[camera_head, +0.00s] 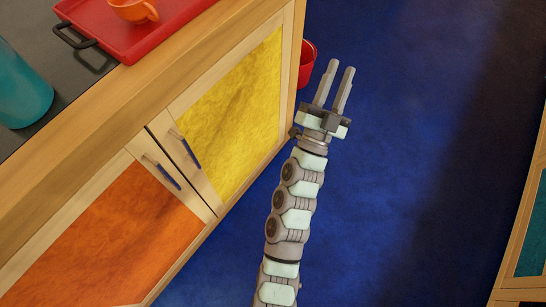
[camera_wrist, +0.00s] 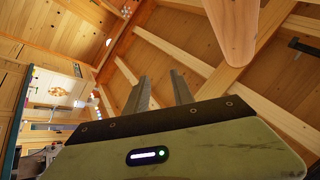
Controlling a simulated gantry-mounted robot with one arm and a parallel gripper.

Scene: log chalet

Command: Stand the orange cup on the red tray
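The orange cup (camera_head: 134,10) is at the top left of the head view, cut off by the frame's upper edge. It appears to be on the red tray (camera_head: 125,42), which lies on the dark countertop with a black handle at its near left end. Whether the cup is fully upright is hard to tell because its top is cut off. My gripper (camera_head: 342,80) is out over the blue floor, to the right of the cabinet and well apart from the cup. Its two fingers are parted with nothing between them. The fingers also show in the wrist view (camera_wrist: 160,90), empty.
A teal container (camera_head: 20,88) stands on the counter (camera_head: 62,75) at the left. Cabinet doors, yellow (camera_head: 232,115) and orange (camera_head: 125,245), face the floor. A red bucket-like object (camera_head: 307,62) is behind my gripper. The blue floor (camera_head: 430,150) is clear at the right.

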